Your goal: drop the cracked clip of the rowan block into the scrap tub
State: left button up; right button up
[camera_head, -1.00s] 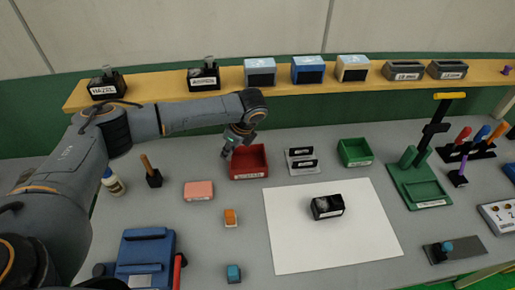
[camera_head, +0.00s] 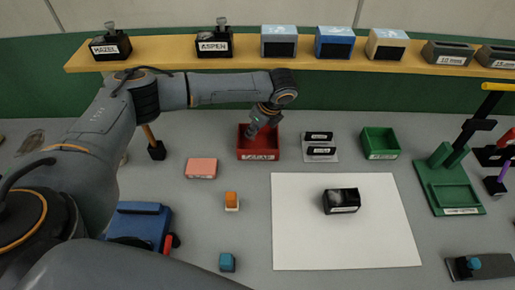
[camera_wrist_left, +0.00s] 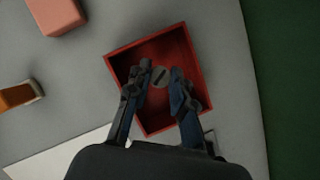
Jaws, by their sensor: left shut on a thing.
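The red tub (camera_head: 258,155), with a white label too blurred to read, stands on the bench below the shelf. My left gripper (camera_head: 258,129) is over its opening, pointing down. In the left wrist view its two fingers (camera_wrist_left: 163,88) are shut on a small round grey clip (camera_wrist_left: 160,77) with a dark slot, seen against the tub's floor. The height of the clip above the floor is hard to tell. The head view hides the clip. A black block (camera_head: 341,201) with an unreadable label lies on the white sheet (camera_head: 300,245). My right gripper is not in view.
Right of the tub are a small rack (camera_head: 320,147) with black pieces and a green tub (camera_head: 380,143). A pink block (camera_head: 201,168) lies to the left. The shelf (camera_head: 270,65) behind holds several blocks, including those labelled HAZEL and ASPEN.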

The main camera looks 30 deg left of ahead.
pick_arm(q)
jog(key=shift+s, duration=0.15)
jog(key=o, duration=0.6)
jog(key=shift+c, duration=0.2)
jog(key=shift+o, duration=1.3)
jog(key=shift+r, duration=0.15)
jog(key=v, duration=1.1)
jog(key=shift+d+r, duration=0.2)
jog(key=shift+r, duration=0.15)
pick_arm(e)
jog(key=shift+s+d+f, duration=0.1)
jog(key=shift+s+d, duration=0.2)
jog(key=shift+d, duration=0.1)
pick_arm(q)
jog(key=shift+s+f, duration=0.1)
